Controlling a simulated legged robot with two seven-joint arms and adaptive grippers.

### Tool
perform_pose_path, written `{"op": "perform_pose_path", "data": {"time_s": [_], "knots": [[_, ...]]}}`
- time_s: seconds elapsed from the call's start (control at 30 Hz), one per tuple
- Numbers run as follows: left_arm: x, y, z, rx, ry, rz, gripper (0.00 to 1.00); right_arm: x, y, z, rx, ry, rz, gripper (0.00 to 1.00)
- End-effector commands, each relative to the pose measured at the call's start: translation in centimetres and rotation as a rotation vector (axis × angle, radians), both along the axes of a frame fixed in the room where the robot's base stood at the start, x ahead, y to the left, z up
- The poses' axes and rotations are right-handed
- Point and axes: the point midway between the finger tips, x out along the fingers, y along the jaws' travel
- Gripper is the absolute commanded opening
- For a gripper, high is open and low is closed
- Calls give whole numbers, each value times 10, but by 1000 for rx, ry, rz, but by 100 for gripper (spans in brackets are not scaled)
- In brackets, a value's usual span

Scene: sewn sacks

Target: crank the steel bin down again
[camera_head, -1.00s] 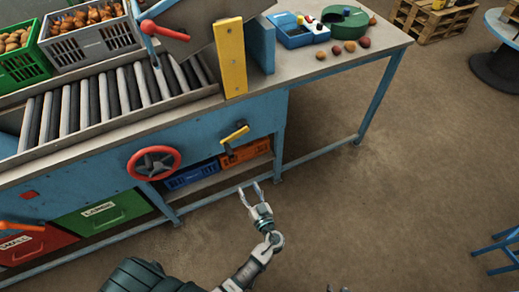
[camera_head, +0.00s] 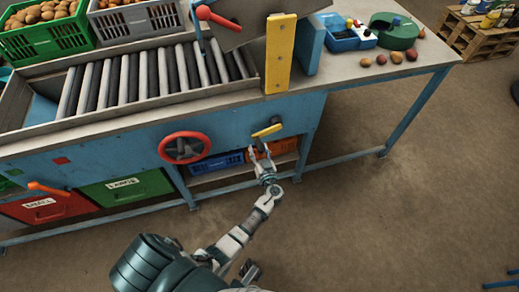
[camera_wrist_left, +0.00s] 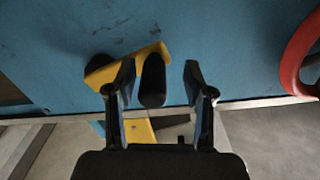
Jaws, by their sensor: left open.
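A yellow crank (camera_head: 267,131) with a dark grip is mounted on the front of the blue bench. In the left wrist view, the yellow crank arm (camera_wrist_left: 135,66) runs across the blue panel and its black grip (camera_wrist_left: 153,82) stands out towards the camera. My left gripper (camera_head: 262,149) is just below the crank in the head view. It is open, and its fingers (camera_wrist_left: 158,73) stand on either side of the black grip with gaps showing. A grey steel sheet-sided part (camera_head: 248,34) is above the rollers, cut by the frame; I cannot tell if it is the steel bin.
A red handwheel (camera_head: 185,148) is left of the crank and shows in the wrist view (camera_wrist_left: 297,55). Blue (camera_head: 217,163) and orange (camera_head: 285,146) crates are under the bench. A yellow upright (camera_head: 280,55) rises above. Open floor (camera_head: 390,220) is at right.

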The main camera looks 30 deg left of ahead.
Motion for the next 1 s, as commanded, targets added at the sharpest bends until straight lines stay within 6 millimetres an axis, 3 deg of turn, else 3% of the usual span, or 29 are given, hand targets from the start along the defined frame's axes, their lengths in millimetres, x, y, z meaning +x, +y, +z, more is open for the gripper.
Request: {"op": "perform_pose_path", "data": {"time_s": [0.33, 0.53, 1.0], "knots": [[3, -8, 5, 13, 0, -2, 50, -1, 5, 0, 13, 3, -4, 40], [3, -4, 2, 5, -1, -4, 0, -1, -1, 0, -2, 3, -1, 40], [5, 1, 3, 7, -1, 1, 0, -3, 2, -1, 5, 8, 0, 40]]}}
